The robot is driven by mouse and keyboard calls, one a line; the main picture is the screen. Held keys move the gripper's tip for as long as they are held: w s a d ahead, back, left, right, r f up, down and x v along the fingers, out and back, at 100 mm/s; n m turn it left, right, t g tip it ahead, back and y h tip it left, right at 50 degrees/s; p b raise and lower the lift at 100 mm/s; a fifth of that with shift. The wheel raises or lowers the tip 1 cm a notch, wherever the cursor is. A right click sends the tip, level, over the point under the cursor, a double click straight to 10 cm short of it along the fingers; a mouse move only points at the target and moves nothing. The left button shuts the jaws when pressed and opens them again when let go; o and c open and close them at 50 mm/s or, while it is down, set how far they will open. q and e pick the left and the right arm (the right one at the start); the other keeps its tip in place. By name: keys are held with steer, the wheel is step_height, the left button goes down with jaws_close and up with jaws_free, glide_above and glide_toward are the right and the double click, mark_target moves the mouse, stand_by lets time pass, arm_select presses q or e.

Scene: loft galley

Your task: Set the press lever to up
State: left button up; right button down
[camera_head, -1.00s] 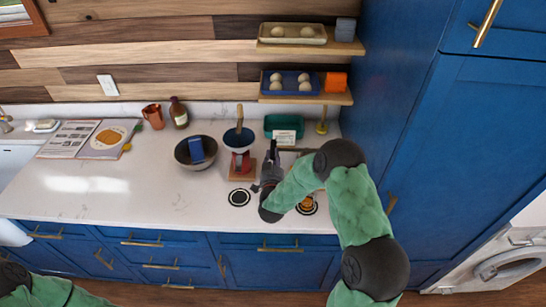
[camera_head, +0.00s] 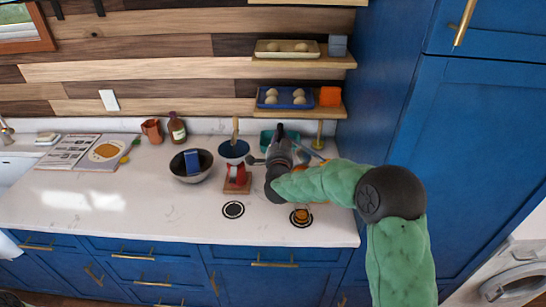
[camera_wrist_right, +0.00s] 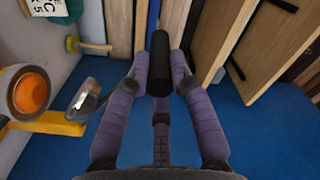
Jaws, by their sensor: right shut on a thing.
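The black cylindrical handle of the press lever (camera_wrist_right: 159,60) stands between the purple fingers of my right gripper (camera_wrist_right: 160,85) in the wrist view. The fingers are shut on it. In the head view, my right gripper (camera_head: 281,146) is raised above the back of the counter. A silver rounded part (camera_wrist_right: 88,97) and an orange disc in a pale ring (camera_wrist_right: 31,93) show left of the fingers. My forearm hides most of the press body in the head view. My left gripper is not in view.
A red stand (camera_head: 237,178) with a blue bowl is close left of my right gripper. A dark bowl (camera_head: 178,172) is further left. Wall shelves with a blue egg tray (camera_head: 287,97) are above and behind. A tall blue cabinet (camera_head: 400,110) bounds the right side.

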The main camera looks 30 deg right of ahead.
steer(key=s+d+r+m+b, duration=0.4)
steer(key=d+m+b, duration=0.1)
steer(key=d+b, duration=0.2)
steer(key=s+d+r+m+b, duration=0.4)
steer(key=s+d+m+b, duration=0.1)
steer(key=d+b, duration=0.2)
steer(key=shift+d+r+m+b, duration=0.3)
steer(key=shift+b, duration=0.55)
steer(key=c, duration=1.1)
jaws_free()
